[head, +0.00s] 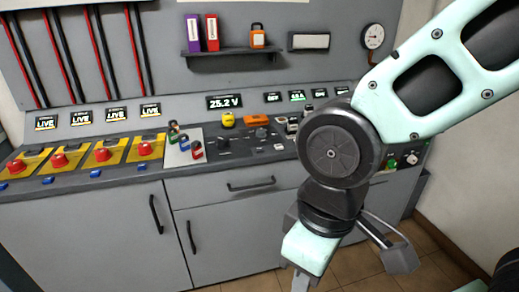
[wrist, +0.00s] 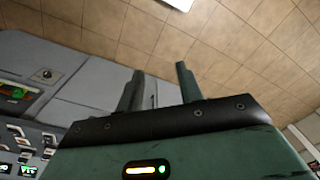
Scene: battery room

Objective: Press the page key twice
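I cannot pick out the page key for certain in either view. Small white-topped keys or switches (head: 292,126) sit on the grey console's sloping top, partly hidden behind my arm in the head view. In the wrist view, small light blocks (wrist: 15,130) and lit readouts (wrist: 27,170) show at the lower left edge, too small to read. My gripper (wrist: 160,68) points down in front of the console cabinets, away from the controls. Its two fingers stand apart with nothing between them. In the head view its end is cut off at the bottom edge.
The grey console (head: 225,200) runs along the wall, with red buttons (head: 103,154) on yellow bases at left. A yellow item (head: 228,119) and an orange item (head: 256,120) sit mid-console. A shelf (head: 230,52) holds binders and a padlock. Tiled floor (head: 440,265) is clear at right.

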